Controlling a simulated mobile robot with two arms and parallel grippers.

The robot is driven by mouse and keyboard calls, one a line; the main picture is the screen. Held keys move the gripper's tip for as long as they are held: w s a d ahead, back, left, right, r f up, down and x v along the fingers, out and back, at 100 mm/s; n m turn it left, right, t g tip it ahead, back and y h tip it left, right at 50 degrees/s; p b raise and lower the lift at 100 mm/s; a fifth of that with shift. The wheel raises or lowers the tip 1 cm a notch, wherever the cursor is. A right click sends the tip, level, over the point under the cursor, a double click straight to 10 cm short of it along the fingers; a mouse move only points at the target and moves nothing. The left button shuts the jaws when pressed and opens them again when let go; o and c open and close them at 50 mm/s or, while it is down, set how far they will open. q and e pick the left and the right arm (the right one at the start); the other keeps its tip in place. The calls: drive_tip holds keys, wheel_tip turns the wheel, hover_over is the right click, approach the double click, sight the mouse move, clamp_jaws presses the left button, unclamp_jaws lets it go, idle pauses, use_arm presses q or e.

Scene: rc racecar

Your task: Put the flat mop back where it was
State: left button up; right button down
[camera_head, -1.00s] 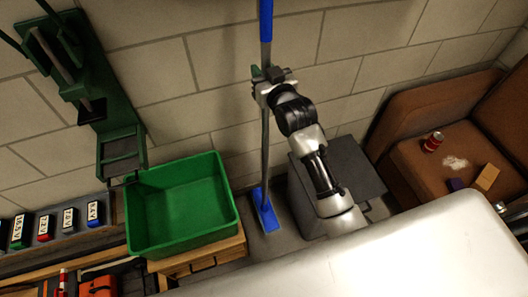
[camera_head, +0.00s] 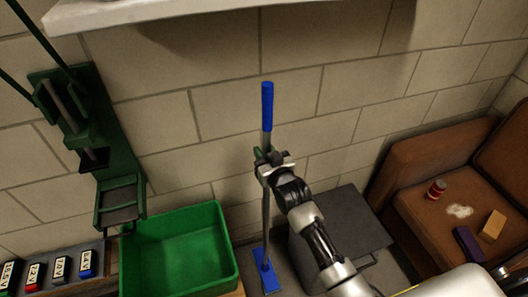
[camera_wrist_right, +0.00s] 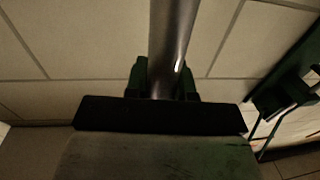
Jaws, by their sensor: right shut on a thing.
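The flat mop (camera_head: 267,106) has a blue grip at the top, a grey pole and a blue flat head (camera_head: 264,270) low down near the floor. It stands nearly upright in front of the block wall. My right gripper (camera_head: 264,160) is shut on the pole a little below the blue grip. In the right wrist view the grey pole (camera_wrist_right: 172,45) runs up from between the dark fingers (camera_wrist_right: 160,82). Whether the head touches the floor is hard to tell. My left gripper is not in view.
A green bin (camera_head: 180,250) stands left of the mop. A dark grey box (camera_head: 340,232) is close on its right, behind my right arm. A brown sofa (camera_head: 440,215) with a red can (camera_head: 436,190) is at the right. A pale shelf (camera_head: 170,12) crosses the top left.

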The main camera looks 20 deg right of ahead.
drive_tip(key=c, duration=0.9)
unclamp_jaws()
drive_tip(key=shift+c, duration=0.2)
drive_tip(key=s+d, duration=0.2)
drive_tip(key=s, duration=1)
drive_tip(key=s+f+g+h, duration=0.1)
drive_tip(key=s+f+g, duration=0.35)
drive_tip(key=f, duration=1.05)
drive_tip(key=s+f+g, duration=0.3)
drive_tip(key=s+f, duration=0.2)
drive_tip(key=f, duration=1)
drive_tip(key=s+d+f+g, duration=0.1)
drive_tip(key=s+f+g, duration=0.2)
drive_tip(key=s+f, duration=0.3)
drive_tip(key=s+d+f+g+h, duration=0.1)
drive_tip(key=s+f, duration=0.5)
drive_tip(key=s, duration=0.8)
drive_tip(key=s+d+f+g, duration=0.2)
drive_tip(key=s+f+g, duration=0.3)
drive_tip(key=s, duration=0.6)
drive_tip(key=shift+d+f+n+h, duration=0.3)
drive_tip(key=shift+f+n, duration=0.1)
drive_tip(key=shift+f, duration=0.35)
